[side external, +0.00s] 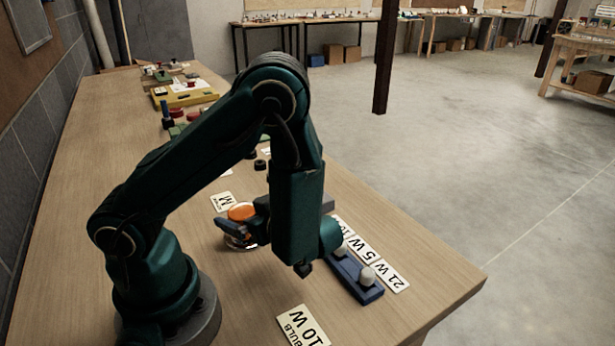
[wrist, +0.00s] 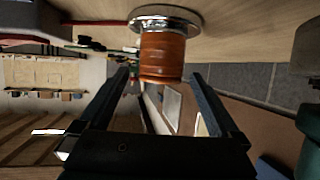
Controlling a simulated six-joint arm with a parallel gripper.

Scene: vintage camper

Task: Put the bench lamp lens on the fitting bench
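An orange lens (side external: 241,212) with a shiny chrome base (side external: 236,243) stands upright on the wooden bench (side external: 415,268), left of my wrist in the side view. The wrist view is upside down; there the orange lens (wrist: 162,55) hangs below its chrome base (wrist: 165,18). My gripper (wrist: 160,75) is open, level with the lens, with a finger to either side of it. Gaps show between the lens and both fingers. In the side view my gripper (side external: 246,215) partly covers the lens. I cannot tell which surface is called the fitting bench.
A blue holder (side external: 362,289) with white bulbs stands at right beside cards marked 21 W and 5 W. A 10 W bulb card (side external: 303,325) lies in front. An M card (side external: 222,202) lies behind the lens. A yellow tray (side external: 185,95) and small parts fill the far end.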

